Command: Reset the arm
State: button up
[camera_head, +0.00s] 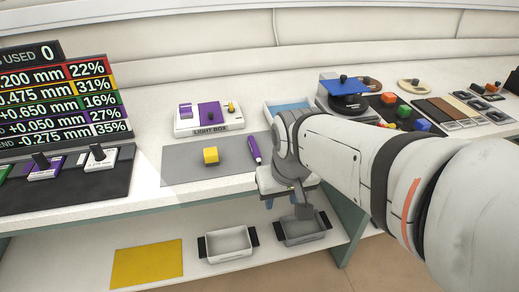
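My arm reaches in from the right side of the head view. My gripper (288,203) hangs at its end, over the front edge of the counter, above a grey bin on the lower shelf. Its fingers are small and partly hidden, and I cannot tell whether they are open or shut. No held object can be made out.
The light box (208,118) stands behind the mat. A display board (60,95) and dark rack (70,185) are at left. Two bins (228,243) (300,228) and a yellow sheet (147,264) are on the lower shelf. Coloured blocks (404,111) and a blue-topped device (345,88) stand at right.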

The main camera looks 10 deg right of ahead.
jog(key=shift+s+d+f, duration=0.1)
jog(key=shift+s+f, duration=0.15)
jog(key=shift+s, duration=0.25)
jog(key=shift+s+f, duration=0.25)
jog(key=shift+s, duration=0.2)
jog(key=p+v, duration=0.3)
jog(key=shift+w+r, duration=0.2)
jog(key=shift+w, duration=0.05)
dwell(0.8)
